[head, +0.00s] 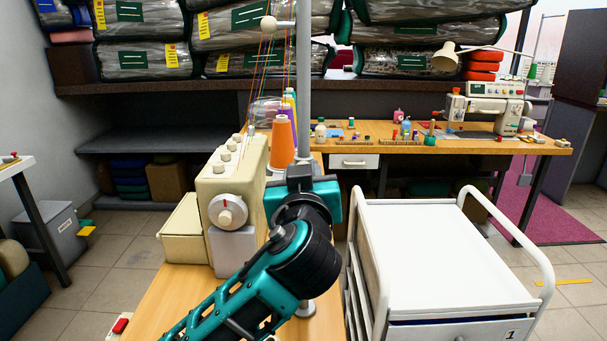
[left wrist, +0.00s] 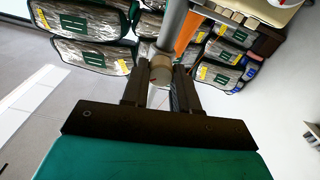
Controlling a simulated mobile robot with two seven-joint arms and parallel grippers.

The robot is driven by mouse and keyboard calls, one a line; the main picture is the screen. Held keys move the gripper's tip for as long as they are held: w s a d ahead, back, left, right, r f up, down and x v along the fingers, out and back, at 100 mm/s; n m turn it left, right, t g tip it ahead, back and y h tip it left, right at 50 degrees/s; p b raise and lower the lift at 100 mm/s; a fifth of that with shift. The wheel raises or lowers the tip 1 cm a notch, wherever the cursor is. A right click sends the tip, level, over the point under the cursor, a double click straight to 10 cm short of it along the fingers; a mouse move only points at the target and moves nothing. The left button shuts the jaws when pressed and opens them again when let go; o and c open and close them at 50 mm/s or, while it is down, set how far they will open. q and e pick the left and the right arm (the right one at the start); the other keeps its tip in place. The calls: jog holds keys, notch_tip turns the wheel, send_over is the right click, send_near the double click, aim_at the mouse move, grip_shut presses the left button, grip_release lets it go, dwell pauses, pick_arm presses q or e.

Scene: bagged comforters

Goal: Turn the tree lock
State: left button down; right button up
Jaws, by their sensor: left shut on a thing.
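The grey thread-tree pole (head: 304,80) rises from the wooden table beside the cream sewing machine (head: 228,185). My left gripper (head: 300,172) is at the pole, a little above the table, with its arm coming from below. In the left wrist view, my left gripper (left wrist: 160,82) is shut with its two dark fingers on either side of a small beige-grey knob, the tree lock (left wrist: 160,68), which sits against the pole (left wrist: 172,25). In the head view the lock is hidden by the gripper. My right gripper is not in view.
Orange and purple thread cones (head: 283,142) stand just left of the pole, with coloured threads running up. A white cart (head: 430,240) stands close on the right. A workbench (head: 470,144) with another sewing machine and a shelf of bagged comforters (head: 145,55) are behind.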

pick_arm(q)
jog(key=shift+d+f+m+p, duration=0.1)
jog(key=shift+m+p, duration=2.6)
jog(key=shift+m, duration=5.5)
jog(key=c, duration=0.9)
grip_release()
jog(key=shift+o, duration=0.2)
